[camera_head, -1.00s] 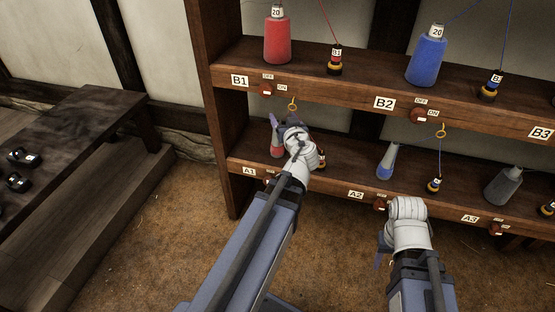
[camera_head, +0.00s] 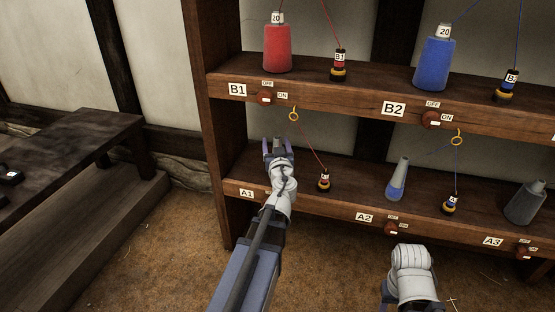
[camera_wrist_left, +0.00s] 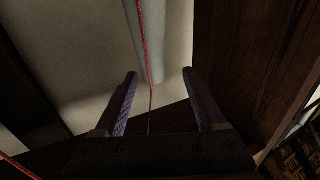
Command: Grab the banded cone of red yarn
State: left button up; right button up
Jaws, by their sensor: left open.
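My left gripper (camera_head: 278,147) is in front of the lower shelf above label A1, fingers pointing up and away from me. It is open. The left wrist view shows its two fingers (camera_wrist_left: 160,100) apart, with a pale grey shape (camera_wrist_left: 166,45) beyond them and a red strand (camera_wrist_left: 145,50) running down between them. I cannot tell if this shape is the banded cone. No red cone shows on the lower shelf at A1; my gripper and wrist cover that spot. My right gripper (camera_head: 386,288) is low at the front, its fingers mostly hidden by its wrist.
The upper shelf bears a large red cone (camera_head: 277,48) and a large blue cone (camera_head: 438,64). A small bobbin (camera_head: 324,180) stands right of my left gripper, below a brass ring (camera_head: 293,115). A grey and blue cone (camera_head: 398,182) stands at A2. A dark bench (camera_head: 65,160) is at left.

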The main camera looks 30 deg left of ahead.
pick_arm(q)
jog(key=x, duration=0.5)
jog(key=shift+w+d+f, duration=0.15)
jog(key=shift+w+f, duration=0.05)
jog(key=shift+w, duration=0.25)
grip_shut()
dwell(0.3)
